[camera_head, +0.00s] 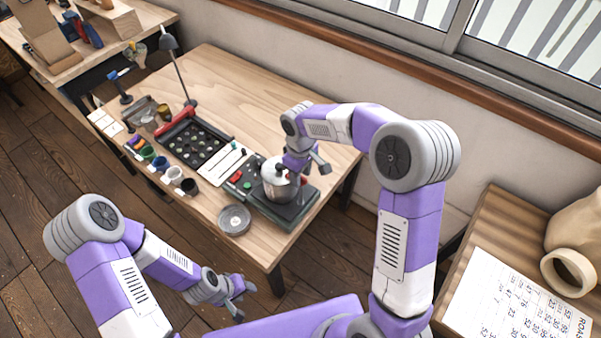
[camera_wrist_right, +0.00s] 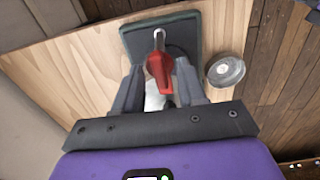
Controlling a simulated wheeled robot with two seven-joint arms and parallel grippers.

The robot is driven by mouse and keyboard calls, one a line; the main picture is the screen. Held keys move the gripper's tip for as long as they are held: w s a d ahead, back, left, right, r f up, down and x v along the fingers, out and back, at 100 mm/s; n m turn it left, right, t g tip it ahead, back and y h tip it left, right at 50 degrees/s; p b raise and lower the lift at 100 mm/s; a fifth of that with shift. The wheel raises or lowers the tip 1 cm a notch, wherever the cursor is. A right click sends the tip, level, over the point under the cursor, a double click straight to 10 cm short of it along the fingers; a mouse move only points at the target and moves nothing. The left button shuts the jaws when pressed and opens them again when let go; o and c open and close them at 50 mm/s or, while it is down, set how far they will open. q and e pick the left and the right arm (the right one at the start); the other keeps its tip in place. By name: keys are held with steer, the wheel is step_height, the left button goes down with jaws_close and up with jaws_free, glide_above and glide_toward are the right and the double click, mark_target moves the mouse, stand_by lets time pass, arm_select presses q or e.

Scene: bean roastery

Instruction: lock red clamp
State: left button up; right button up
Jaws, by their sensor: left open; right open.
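The red clamp (camera_wrist_right: 160,72) shows in the right wrist view as a red lever with a pale metal piece at its far end. It lies between the two fingers of my right gripper (camera_wrist_right: 159,82), which are apart on either side of it; I cannot tell whether they touch it. In the head view my right gripper (camera_head: 300,168) is over the steel pot (camera_head: 274,187) and hides most of the clamp. The dark green base (camera_head: 285,217) is under the pot. My left gripper (camera_head: 235,291) is open and empty, low in front of the table.
A grey round dish (camera_head: 234,219) sits near the table's front edge. Left of the pot are a black tray of beans (camera_head: 200,146), several small cups (camera_head: 160,163) and a lamp (camera_head: 178,75). The table's back right is clear. A side table with a printed sheet (camera_head: 510,300) stands at right.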

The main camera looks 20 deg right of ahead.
arm_select(q)
steer(key=shift+r+p, duration=0.65)
steer(key=shift+p, duration=0.05)
arm_select(e)
step_height(320, 180, up, 8)
steer(key=shift+f, duration=0.2)
